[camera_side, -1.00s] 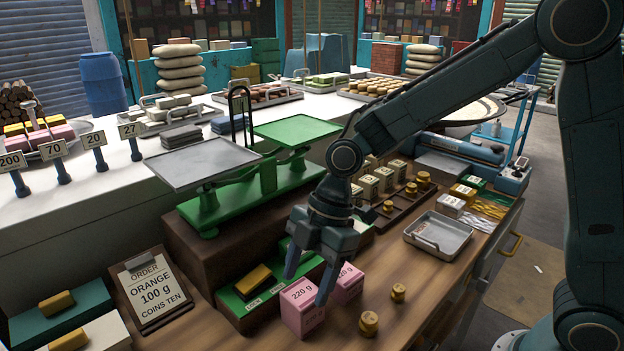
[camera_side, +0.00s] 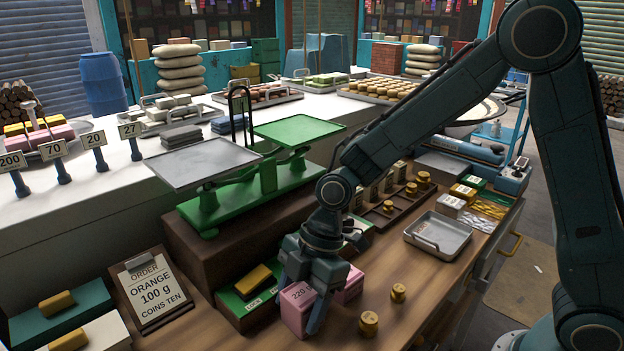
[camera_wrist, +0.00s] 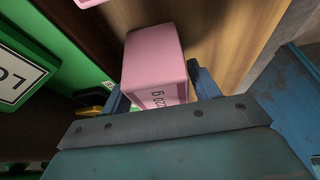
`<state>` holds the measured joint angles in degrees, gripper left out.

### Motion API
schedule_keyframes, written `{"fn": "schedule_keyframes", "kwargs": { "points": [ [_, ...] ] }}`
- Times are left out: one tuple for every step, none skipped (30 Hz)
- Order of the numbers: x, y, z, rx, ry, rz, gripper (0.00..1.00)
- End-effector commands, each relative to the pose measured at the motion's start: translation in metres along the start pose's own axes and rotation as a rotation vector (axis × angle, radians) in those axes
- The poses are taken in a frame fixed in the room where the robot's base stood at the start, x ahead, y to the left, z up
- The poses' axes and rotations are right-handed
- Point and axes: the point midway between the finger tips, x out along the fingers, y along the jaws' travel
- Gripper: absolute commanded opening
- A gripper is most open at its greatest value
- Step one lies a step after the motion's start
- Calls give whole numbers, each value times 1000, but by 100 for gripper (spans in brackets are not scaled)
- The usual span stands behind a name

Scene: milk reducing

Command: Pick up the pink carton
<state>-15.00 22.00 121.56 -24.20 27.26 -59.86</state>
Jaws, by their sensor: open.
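A pink carton (camera_side: 297,311) marked 220 stands on the wooden counter in the side view. A second pink carton (camera_side: 349,286) stands just behind it to the right. My gripper (camera_side: 300,305) is open and points down over the nearer carton, with one finger in front of its right side. In the wrist view the pink carton (camera_wrist: 153,62) sits between my two blue fingers (camera_wrist: 160,88); I cannot tell whether they touch it. A bit of another pink carton (camera_wrist: 92,2) shows at the top edge.
A green tray (camera_side: 234,306) with a yellow block is close on the left. Brass weights (camera_side: 368,323) stand to the right. A green balance scale (camera_side: 240,190) stands behind on a brown block. An order board (camera_side: 151,291) stands at left.

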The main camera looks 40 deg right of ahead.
Motion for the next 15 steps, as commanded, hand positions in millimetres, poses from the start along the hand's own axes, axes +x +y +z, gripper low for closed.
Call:
{"fn": "schedule_keyframes", "kwargs": {
  "points": [
    [0,0,0,0,0,0,61],
    [0,0,0,0,0,0,61],
    [0,0,0,0,0,0,59],
    [0,0,0,0,0,0,53],
    [0,0,0,0,0,0,47],
    [0,0,0,0,0,0,39],
    [0,0,0,0,0,0,33],
    [0,0,0,0,0,0,28],
    [0,0,0,0,0,0,21],
    [0,0,0,0,1,1,21],
    [0,0,0,0,1,1,21],
    [0,0,0,0,1,1,21],
    [0,0,0,0,1,1,21],
    [0,0,0,0,1,1,21],
    [-1,0,0,0,1,1,21]
  ]
}}
